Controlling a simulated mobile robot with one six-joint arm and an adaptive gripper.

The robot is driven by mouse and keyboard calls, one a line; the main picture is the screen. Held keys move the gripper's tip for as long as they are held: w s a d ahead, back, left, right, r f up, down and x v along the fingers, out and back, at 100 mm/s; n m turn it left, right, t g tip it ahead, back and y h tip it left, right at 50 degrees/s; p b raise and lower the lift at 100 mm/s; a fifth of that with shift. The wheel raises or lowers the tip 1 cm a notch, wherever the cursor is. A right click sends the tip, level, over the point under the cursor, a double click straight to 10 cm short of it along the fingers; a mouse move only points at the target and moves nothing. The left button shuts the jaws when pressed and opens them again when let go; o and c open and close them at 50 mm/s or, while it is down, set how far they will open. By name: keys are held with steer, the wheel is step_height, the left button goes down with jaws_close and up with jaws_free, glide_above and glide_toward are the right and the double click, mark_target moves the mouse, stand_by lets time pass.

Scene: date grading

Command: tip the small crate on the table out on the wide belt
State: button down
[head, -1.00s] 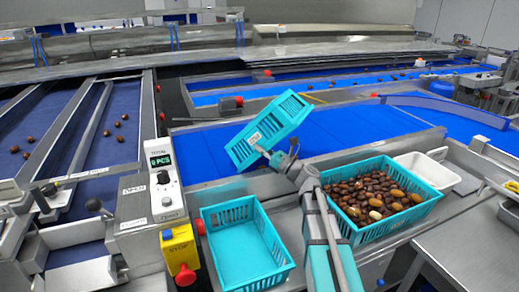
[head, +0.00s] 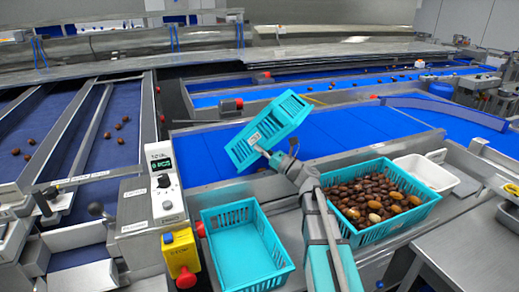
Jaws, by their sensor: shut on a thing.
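The small teal crate (head: 283,118) is held up in the air in the head view, strongly tilted, over the near edge of the wide blue belt (head: 340,128). Its slotted side and bottom face me, so I cannot see into it. My gripper (head: 264,150) is shut on the crate's near lower edge, by a white label. No dates show on the belt below the crate, though part of that belt is hidden behind it.
A teal crate full of dates (head: 432,200) stands right of my arm, beside a white tub (head: 440,176). An empty teal crate (head: 214,213) stands at front left. A control box (head: 164,195) and a yellow stop box (head: 180,250) are left of it.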

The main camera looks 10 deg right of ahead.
mark_target(265, 140)
steer(key=shift+r+p, duration=1.65)
steer(key=shift+r, duration=0.3)
steer(key=shift+d+n+g+y, duration=0.1)
steer(key=shift+n+g+y, duration=0.3)
steer(key=shift+w+r, duration=0.1)
steer(key=shift+r, duration=0.05)
